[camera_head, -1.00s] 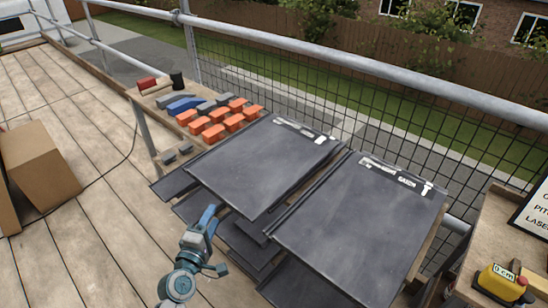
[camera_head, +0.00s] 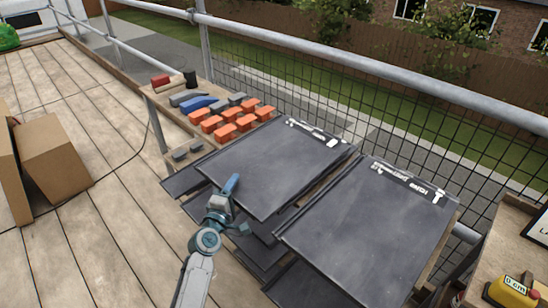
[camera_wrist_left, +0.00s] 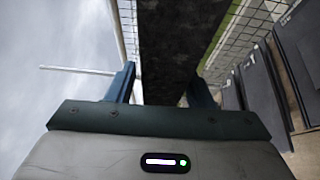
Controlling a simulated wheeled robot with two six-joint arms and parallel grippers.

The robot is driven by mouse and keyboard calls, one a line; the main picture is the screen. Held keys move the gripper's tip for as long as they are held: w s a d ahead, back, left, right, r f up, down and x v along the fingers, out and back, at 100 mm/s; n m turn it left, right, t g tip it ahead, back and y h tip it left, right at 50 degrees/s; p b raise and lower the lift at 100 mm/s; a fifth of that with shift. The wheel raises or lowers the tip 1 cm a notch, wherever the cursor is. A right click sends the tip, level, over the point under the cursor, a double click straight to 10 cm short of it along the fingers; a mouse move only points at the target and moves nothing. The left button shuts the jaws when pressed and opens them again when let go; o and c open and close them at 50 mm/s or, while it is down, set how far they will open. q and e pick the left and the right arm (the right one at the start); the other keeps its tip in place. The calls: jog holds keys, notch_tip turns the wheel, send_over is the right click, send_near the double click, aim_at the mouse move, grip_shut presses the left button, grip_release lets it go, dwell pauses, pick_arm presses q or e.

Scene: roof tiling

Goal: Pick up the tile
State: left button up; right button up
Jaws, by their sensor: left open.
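Two stacks of dark grey tiles lie side by side. The left stack's top tile (camera_head: 275,165) has white markings along its far edge, as does the right stack's top tile (camera_head: 365,235). My left gripper (camera_head: 238,208) is at the near left edge of the left top tile, open, with one finger overlapping the tile in the head view. In the left wrist view, a dark slab (camera_wrist_left: 172,45), seemingly that tile, extends between the open fingers (camera_wrist_left: 163,88). Contact cannot be told. My right gripper is not in view.
Orange blocks (camera_head: 228,131) and a blue tool (camera_head: 199,104) lie on a bench beyond the tiles. Cardboard boxes (camera_head: 52,160) stand on the plank floor at left. Mesh and rails run behind.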

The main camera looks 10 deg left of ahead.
pick_arm(q)
grip_shut()
dwell(1.4)
jog(key=shift+r, duration=0.1)
